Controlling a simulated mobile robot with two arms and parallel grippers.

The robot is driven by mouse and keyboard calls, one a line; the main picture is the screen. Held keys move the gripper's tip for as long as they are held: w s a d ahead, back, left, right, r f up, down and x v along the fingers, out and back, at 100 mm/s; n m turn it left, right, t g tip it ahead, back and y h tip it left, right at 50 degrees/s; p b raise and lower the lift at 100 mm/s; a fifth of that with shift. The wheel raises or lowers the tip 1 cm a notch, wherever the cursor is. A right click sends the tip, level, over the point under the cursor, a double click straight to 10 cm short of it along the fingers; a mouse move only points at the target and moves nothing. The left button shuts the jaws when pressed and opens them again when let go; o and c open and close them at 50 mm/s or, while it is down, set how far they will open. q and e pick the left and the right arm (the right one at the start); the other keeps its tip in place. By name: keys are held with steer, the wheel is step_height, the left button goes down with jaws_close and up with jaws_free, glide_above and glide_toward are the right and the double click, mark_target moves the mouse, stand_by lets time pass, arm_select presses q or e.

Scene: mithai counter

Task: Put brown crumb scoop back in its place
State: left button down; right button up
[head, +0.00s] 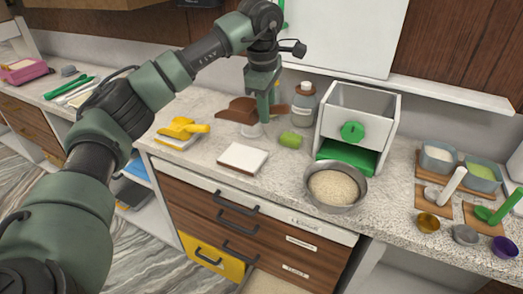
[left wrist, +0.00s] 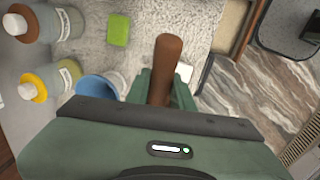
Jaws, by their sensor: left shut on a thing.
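My left gripper (head: 265,106) points down over the back of the counter, shut on the brown crumb scoop (head: 236,109). The scoop's broad pan extends left of the gripper in the head view. In the left wrist view, a brown rounded handle (left wrist: 165,58) sticks out between the green fingers (left wrist: 162,95). The gripper hides part of the scoop, and I cannot tell whether the scoop touches anything below. My right gripper is not in view.
A green block (head: 291,140), a grey bottle (head: 303,104) and a hopper box (head: 358,110) are to the right. A yellow scoop (head: 183,128) lies left. A white-topped slab (head: 243,158) and a bowl (head: 335,187) are in front.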

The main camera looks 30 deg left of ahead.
arm_select(q)
step_height(320, 180, down, 12)
steer(key=shift+f+p, duration=0.25)
steer(key=shift+p, duration=0.75)
steer(key=shift+f, duration=0.45)
steer(key=c, duration=1.2)
jaws_free()
steer(key=shift+f, duration=0.1)
step_height(320, 180, up, 8)
steer(key=s+b, duration=0.1)
steer(key=b, duration=0.1)
steer(key=shift+s+f, duration=0.15)
steer(key=shift+f, duration=0.05)
